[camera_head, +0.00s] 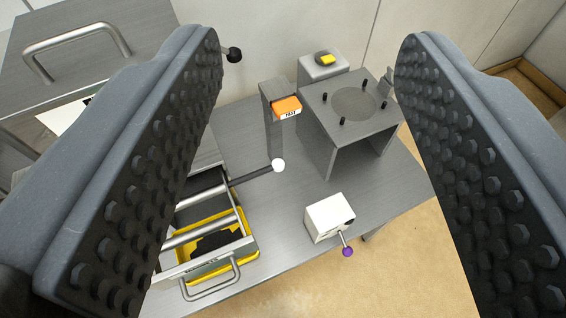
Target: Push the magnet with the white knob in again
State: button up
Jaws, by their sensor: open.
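A white round knob (278,166) sits at the end of a dark rod (250,175) that sticks out to the right from the grey unit at the left of the table. The magnet itself cannot be made out; my left finger hides part of that unit. My gripper (312,150) is open and empty, with its two studded fingers wide apart at the left and right of the picture. The white knob lies between the fingers in the picture, apart from both and farther off.
A drawer with a yellow tray (249,250) and a handle (212,284) is at the lower left. A grey post with an orange part (287,105) stands behind the knob. A grey stand (352,105), a box with a yellow button (326,59) and a white box with a purple knob (347,252) stand right.

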aim_at(277, 165)
jog(key=u, duration=1.75)
jog(key=k, duration=1.1)
jog(key=z, duration=1.9)
jog(key=i, duration=1.05)
